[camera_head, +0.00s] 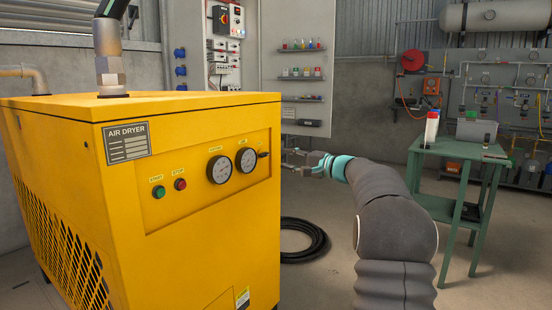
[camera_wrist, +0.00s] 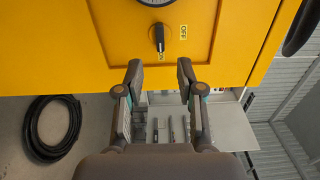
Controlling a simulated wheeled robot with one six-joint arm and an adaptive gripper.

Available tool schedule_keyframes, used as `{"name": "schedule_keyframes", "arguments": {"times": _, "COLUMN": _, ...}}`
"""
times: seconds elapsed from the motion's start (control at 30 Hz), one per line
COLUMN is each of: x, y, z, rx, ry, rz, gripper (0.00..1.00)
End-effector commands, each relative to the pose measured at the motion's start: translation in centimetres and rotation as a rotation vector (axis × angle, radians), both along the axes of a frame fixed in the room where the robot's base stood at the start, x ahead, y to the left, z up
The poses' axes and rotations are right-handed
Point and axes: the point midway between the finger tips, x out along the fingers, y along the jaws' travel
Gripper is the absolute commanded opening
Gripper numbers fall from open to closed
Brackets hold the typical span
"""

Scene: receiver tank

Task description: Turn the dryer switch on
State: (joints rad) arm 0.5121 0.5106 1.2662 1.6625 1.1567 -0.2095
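The yellow air dryer (camera_head: 205,220) stands at the left in the head view. Its black rotary switch (camera_head: 263,154) is at the right end of the front panel, beside the gauges. In the wrist view, the switch (camera_wrist: 159,38) is at top centre. Its bar runs up and down the picture, one end close to the ON label (camera_wrist: 162,56); the OFF label (camera_wrist: 183,32) is to its right. I cannot tell which end is the pointer. My gripper (camera_wrist: 160,71) is open and empty, its fingertips short of the switch and apart from it. It also shows in the head view (camera_head: 297,161).
A gauge (camera_head: 246,159) sits just left of the switch, with green (camera_head: 159,192) and red (camera_head: 180,184) buttons further left. A black hose coil (camera_head: 303,240) lies on the floor. A green table (camera_head: 455,150) stands at right.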

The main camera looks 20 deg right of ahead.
Motion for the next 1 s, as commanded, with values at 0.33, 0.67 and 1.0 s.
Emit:
{"name": "schedule_keyframes", "arguments": {"times": 0.33, "x": -2.9, "y": -2.2, "z": 0.0, "rx": 0.0, "ry": 0.0, "rz": 0.0, "gripper": 0.38}}
{"name": "schedule_keyframes", "arguments": {"times": 0.67, "x": -3.1, "y": -2.2, "z": 0.0, "rx": 0.0, "ry": 0.0, "rz": 0.0, "gripper": 0.38}}
{"name": "schedule_keyframes", "arguments": {"times": 1.0, "x": -2.9, "y": -2.5, "z": -1.8, "rx": -0.02, "ry": 0.065, "rz": -0.014, "gripper": 0.38}}
